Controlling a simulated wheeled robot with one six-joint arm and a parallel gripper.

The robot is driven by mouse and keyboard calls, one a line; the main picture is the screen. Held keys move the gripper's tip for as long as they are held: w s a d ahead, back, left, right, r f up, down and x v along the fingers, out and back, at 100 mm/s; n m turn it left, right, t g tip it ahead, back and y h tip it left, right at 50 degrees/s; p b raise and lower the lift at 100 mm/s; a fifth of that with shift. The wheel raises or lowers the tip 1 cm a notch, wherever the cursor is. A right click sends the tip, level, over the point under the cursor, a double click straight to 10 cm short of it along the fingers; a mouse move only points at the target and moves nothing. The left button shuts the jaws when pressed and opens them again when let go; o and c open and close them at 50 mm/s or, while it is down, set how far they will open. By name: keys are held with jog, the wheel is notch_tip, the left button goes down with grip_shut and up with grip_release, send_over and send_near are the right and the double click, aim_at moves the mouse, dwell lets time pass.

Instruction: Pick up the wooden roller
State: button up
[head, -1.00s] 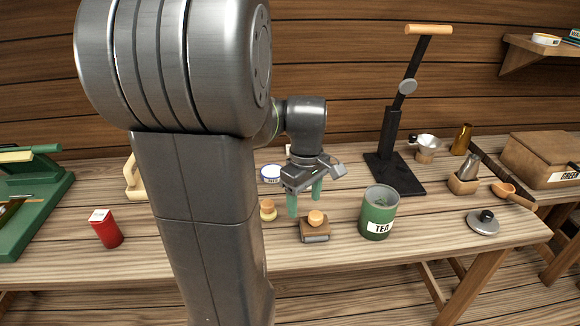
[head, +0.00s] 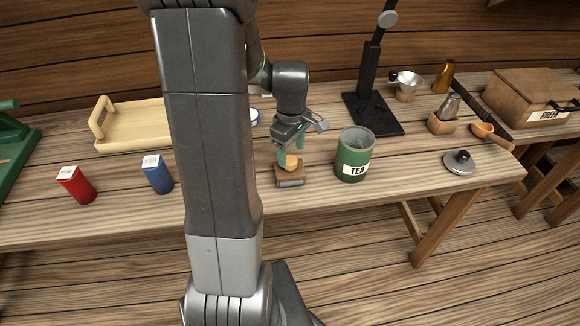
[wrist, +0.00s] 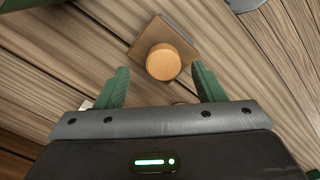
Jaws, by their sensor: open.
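A round, tan wooden piece (head: 291,162), which I take to be the wooden roller, sits on a small square brown block (head: 290,181) near the table's front edge. In the wrist view, the roller (wrist: 163,62) shows as a disc on its block (wrist: 150,38). My gripper (head: 291,147) points down just above it, with green fingers apart and nothing held. In the wrist view, the roller lies between the fingertips of my gripper (wrist: 160,70). I cannot tell whether the fingers touch it.
A green TEA canister (head: 354,155) stands close on the right. A black stand (head: 372,115) rises behind. A grey lid (head: 460,162) lies farther right.

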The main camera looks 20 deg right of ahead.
aim_at(290, 159)
jog(key=shift+a+f, duration=0.2)
jog(key=shift+f, duration=1.75)
jog(key=shift+c, duration=0.4)
jog(key=c, duration=1.1)
jog(key=shift+r, duration=0.1)
jog(key=shift+c, duration=0.2)
notch_tip(290, 159, up, 10)
jog(key=shift+f, duration=0.1)
